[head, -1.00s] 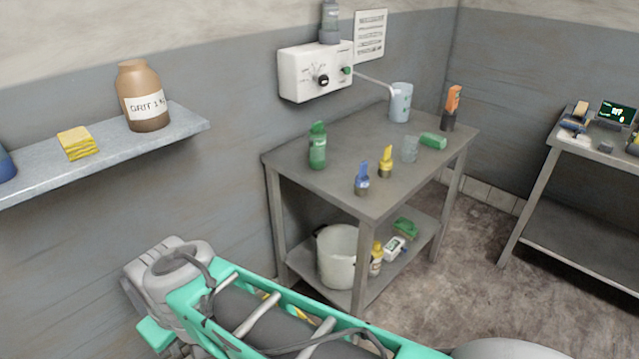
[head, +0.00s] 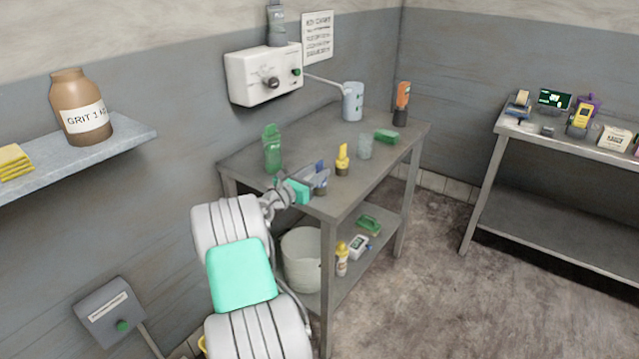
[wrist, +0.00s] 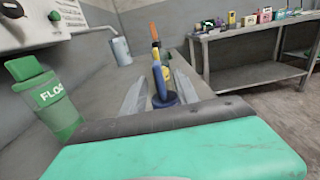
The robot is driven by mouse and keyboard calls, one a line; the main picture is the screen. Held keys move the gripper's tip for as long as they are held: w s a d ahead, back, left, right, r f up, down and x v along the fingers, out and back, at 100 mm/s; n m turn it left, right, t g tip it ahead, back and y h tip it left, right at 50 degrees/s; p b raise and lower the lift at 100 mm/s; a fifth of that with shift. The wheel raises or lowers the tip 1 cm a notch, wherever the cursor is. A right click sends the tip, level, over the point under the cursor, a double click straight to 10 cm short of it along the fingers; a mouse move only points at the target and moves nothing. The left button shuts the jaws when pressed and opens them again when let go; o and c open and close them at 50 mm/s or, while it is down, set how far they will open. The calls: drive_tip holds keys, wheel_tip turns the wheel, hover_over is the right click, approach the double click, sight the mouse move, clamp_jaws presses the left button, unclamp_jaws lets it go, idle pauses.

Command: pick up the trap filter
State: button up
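No label I can read marks the trap filter, so I cannot tell for sure which item it is. A small blue-topped item (head: 320,171) with a dark base stands upright near the front edge of the table. In the wrist view the blue item (wrist: 162,90) sits between the fingers of my gripper (wrist: 160,92). The fingers are apart, one on each side, with gaps to it. In the head view my gripper (head: 306,182) is at the blue item and partly covers it. A yellow-topped item (head: 342,160) stands just behind, and an orange-topped one (head: 402,102) at the far corner.
A green FLOC bottle (wrist: 45,98) stands left of my gripper. A clear cup (head: 365,147), a green block (head: 386,136) and a pale jug (head: 352,102) stand farther back. A white bucket (head: 301,258) is on the lower shelf. A second table (head: 560,139) stands at right.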

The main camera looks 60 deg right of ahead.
sight(323, 167)
drive_tip(key=d, duration=0.2)
drive_tip(key=s+d, duration=0.1)
drive_tip(key=d, duration=0.2)
drive_tip(key=shift+p, duration=0.35)
drive_tip(key=shift+a, duration=0.1)
clamp_jaws()
